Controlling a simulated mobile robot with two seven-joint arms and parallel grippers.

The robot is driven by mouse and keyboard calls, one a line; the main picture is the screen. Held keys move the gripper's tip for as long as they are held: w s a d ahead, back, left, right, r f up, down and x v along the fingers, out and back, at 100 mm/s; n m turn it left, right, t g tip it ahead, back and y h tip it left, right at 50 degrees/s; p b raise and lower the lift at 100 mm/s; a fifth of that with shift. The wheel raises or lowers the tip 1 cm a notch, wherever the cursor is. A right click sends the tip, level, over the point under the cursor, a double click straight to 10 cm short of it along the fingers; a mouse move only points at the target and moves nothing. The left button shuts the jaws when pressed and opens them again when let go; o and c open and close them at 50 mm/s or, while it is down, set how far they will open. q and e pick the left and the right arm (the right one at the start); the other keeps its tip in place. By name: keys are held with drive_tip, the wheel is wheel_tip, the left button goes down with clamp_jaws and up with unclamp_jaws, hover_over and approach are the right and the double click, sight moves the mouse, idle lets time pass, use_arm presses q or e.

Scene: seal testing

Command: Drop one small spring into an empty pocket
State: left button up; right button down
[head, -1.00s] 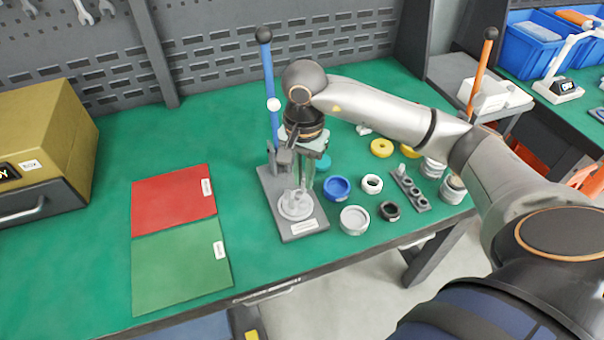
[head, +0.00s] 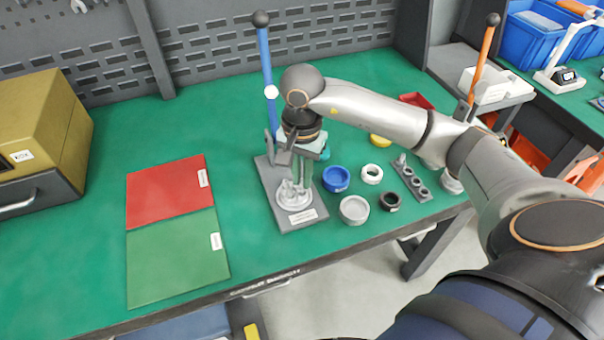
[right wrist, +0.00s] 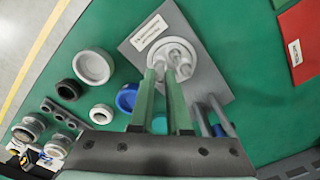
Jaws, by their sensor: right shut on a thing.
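A pale round fixture (head: 293,203) with several upright cups or pockets stands on a grey labelled base plate (head: 305,217). It also shows in the right wrist view (right wrist: 184,76). My right gripper (head: 299,184) points down just above this fixture. In the right wrist view its two green fingers (right wrist: 168,76) end over the cups, close together. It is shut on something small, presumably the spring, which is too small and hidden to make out. Whether the pocket below is empty, I cannot tell. My left gripper is not in view.
A blue lever (head: 268,80) rises behind the fixture. To its right are a blue ring (head: 336,180), a white ring (head: 372,174), a grey cup (head: 354,210), a black ring (head: 389,201) and a dark holder strip (head: 411,180). Red (head: 168,192) and green mats (head: 177,260) lie left.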

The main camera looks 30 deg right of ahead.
drive_tip(key=shift+f+b, duration=0.45)
idle(0.3)
drive_tip(key=c, duration=1.2)
unclamp_jaws()
drive_tip(key=shift+o, duration=0.2)
drive_tip(key=shift+r, duration=0.15)
drive_tip(key=shift+r+p, duration=0.95)
drive_tip(key=shift+r, duration=0.7)
drive_tip(key=o, duration=0.6)
drive_tip(key=shift+c, duration=0.2)
drive_tip(key=shift+r, duration=0.1)
